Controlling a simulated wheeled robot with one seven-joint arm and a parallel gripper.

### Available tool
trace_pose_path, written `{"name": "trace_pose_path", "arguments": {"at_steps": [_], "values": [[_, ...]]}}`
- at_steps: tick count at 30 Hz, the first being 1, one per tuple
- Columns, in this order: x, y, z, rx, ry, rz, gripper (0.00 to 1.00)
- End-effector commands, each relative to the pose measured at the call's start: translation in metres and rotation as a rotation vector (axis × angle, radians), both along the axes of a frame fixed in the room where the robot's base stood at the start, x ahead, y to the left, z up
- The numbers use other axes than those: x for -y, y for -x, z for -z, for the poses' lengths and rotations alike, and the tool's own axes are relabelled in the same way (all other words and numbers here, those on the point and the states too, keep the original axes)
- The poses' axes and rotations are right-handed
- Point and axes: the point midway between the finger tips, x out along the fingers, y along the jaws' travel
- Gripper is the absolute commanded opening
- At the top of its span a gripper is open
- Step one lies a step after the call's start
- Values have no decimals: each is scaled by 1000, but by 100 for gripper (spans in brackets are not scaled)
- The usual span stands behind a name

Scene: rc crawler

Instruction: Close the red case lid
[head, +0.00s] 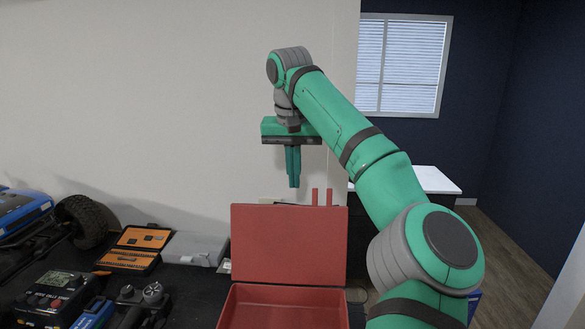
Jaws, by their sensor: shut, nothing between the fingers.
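The red case (284,306) stands on the dark table at the lower middle of the head view. Its inside looks empty in the part I can see, and its front is cut off by the picture's bottom edge. Its red lid (289,246) stands open, close to upright, at the back of the case. Two red tabs stick up from the lid's top edge towards its right end. My gripper (294,184) points down above and behind the lid's top edge in the picture. It is shut and empty, and appears apart from the lid.
A blue crawler car (25,215) stands at the left. An orange tool case (138,245), a grey box (192,248), a charger (57,295) and a transmitter (146,296) lie left of the red case. A white wall is behind the table.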

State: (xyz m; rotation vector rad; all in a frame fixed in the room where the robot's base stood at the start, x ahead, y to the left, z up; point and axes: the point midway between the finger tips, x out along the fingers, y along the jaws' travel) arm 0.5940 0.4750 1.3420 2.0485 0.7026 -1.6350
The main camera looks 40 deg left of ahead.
Motion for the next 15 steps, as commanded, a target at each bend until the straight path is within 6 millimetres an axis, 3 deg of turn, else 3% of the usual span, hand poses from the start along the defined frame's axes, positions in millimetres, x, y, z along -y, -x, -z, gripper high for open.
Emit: {"name": "trace_pose_path", "arguments": {"at_steps": [8, 15], "values": [[-5, -10, 52, -1, 2, 1, 0], [11, 12, 47, 2, 0, -2, 0]]}}
